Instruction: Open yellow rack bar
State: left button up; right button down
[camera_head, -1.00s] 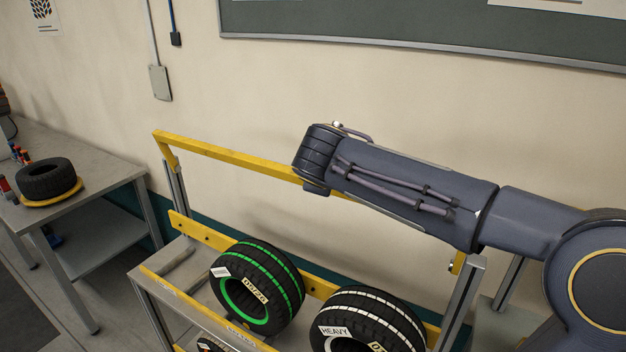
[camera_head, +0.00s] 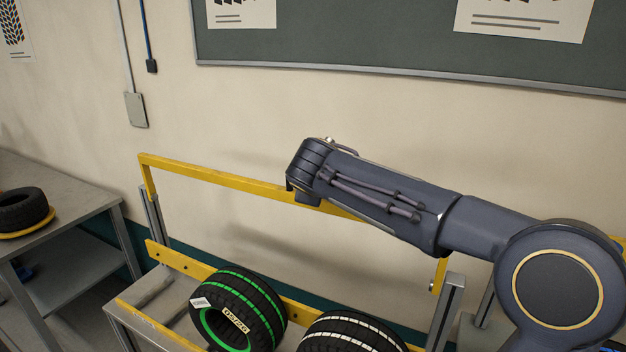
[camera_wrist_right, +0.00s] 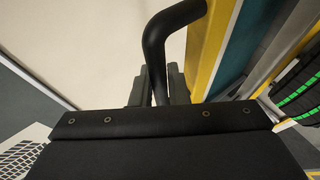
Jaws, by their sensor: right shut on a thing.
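The yellow rack bar (camera_head: 225,184) runs across the back of the tyre rack, raised above the tyres. Its left side piece stands nearly upright from the rack post. My right arm reaches over it from the right and covers the bar's middle and right part. In the right wrist view, a bent black handle (camera_wrist_right: 156,48) stands beside the yellow bar (camera_wrist_right: 207,45). My right gripper (camera_wrist_right: 157,86) is shut on this handle; the fingertips are partly hidden behind the wrist housing. In the head view the right fingers are hidden behind my arm. My left gripper is not in view.
A green-striped tyre (camera_head: 238,310) and a white-striped tyre (camera_head: 352,333) sit in the rack (camera_head: 130,325). A grey table (camera_head: 75,205) with a black tyre (camera_head: 22,208) stands at left. The wall and a board (camera_head: 400,40) are close behind the rack.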

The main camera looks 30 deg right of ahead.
jog(key=c, duration=1.5)
grip_release()
jog(key=shift+d, duration=0.1)
jog(key=b+v, duration=0.1)
jog(key=v, duration=0.7)
jog(key=shift+b, duration=0.35)
jog(key=shift+w, duration=0.1)
jog(key=s+d+f+m+g+y, duration=0.2)
jog(key=s+f+m+g+y, duration=0.15)
jog(key=s+f, duration=0.9)
jog(key=s+a+f+m+y, duration=0.2)
jog(key=s+a+f+m, duration=0.2)
jog(key=s+f, duration=0.2)
jog(key=s+a+f+m+g+y, duration=0.1)
jog(key=s+a+f+m+y, duration=0.2)
jog(key=s+f, duration=0.4)
jog(key=s+a+m, duration=0.1)
jog(key=s, duration=0.2)
